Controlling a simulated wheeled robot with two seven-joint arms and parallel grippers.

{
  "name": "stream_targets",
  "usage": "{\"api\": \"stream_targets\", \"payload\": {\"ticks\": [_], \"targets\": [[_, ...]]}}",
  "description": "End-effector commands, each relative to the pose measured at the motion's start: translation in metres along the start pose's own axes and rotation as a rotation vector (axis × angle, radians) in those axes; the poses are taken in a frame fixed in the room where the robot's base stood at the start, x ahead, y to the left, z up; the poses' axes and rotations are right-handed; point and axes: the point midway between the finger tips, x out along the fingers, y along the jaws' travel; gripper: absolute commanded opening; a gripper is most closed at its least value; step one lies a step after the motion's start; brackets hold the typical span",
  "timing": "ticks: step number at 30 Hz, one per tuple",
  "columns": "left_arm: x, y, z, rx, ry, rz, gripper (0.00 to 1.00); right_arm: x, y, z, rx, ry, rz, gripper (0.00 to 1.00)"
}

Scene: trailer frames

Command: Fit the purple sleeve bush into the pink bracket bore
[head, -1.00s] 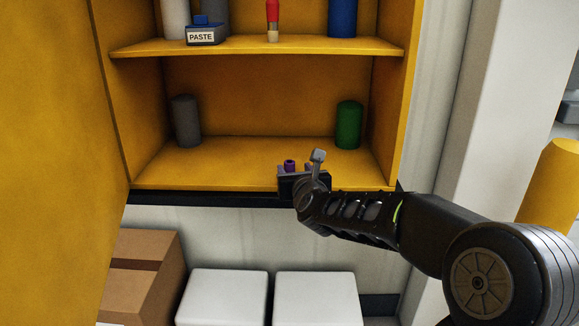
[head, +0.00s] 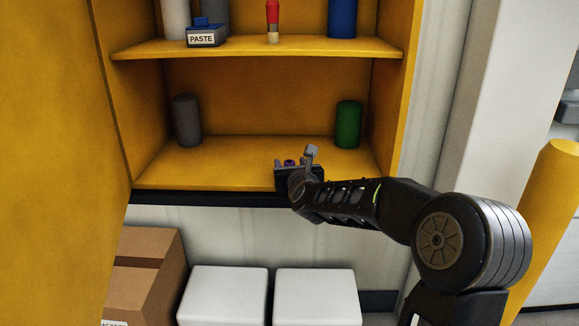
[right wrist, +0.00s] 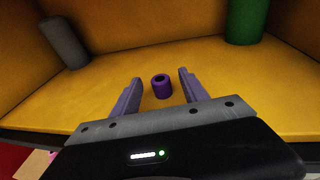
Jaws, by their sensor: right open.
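The purple sleeve bush (right wrist: 161,87) stands upright on the lower yellow shelf in the right wrist view, its round hole facing up. In the head view only its top (head: 289,162) shows above my right gripper (head: 293,163). In the right wrist view the two fingers of my right gripper (right wrist: 154,88) are spread, one on each side of the bush, with gaps on both sides. The bush is between the fingers, near their tips, and not gripped. My left gripper is not in view.
A grey cylinder (head: 187,120) and a green cylinder (head: 348,124) stand at the back of the lower shelf. The upper shelf (head: 250,47) holds a PASTE box (head: 205,37) and other items. White boxes (head: 222,296) and cardboard boxes (head: 140,275) are below.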

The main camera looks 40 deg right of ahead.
Motion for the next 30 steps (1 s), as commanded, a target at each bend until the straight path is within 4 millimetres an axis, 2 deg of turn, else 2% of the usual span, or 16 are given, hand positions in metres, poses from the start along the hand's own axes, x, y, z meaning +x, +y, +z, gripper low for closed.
{"api": "stream_targets", "payload": {"ticks": [10, 27, 30], "targets": [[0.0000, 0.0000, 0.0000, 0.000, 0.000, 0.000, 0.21, -0.0002, 0.0000, 0.0000, 0.000, 0.000, 0.000, 0.52], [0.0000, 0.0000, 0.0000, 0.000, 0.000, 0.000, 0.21, -0.0002, 0.0000, 0.0000, 0.000, 0.000, 0.000, 0.05], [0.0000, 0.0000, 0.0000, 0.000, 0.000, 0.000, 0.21, -0.0002, 0.0000, -0.0001, 0.000, 0.000, 0.000, 0.00]]}}
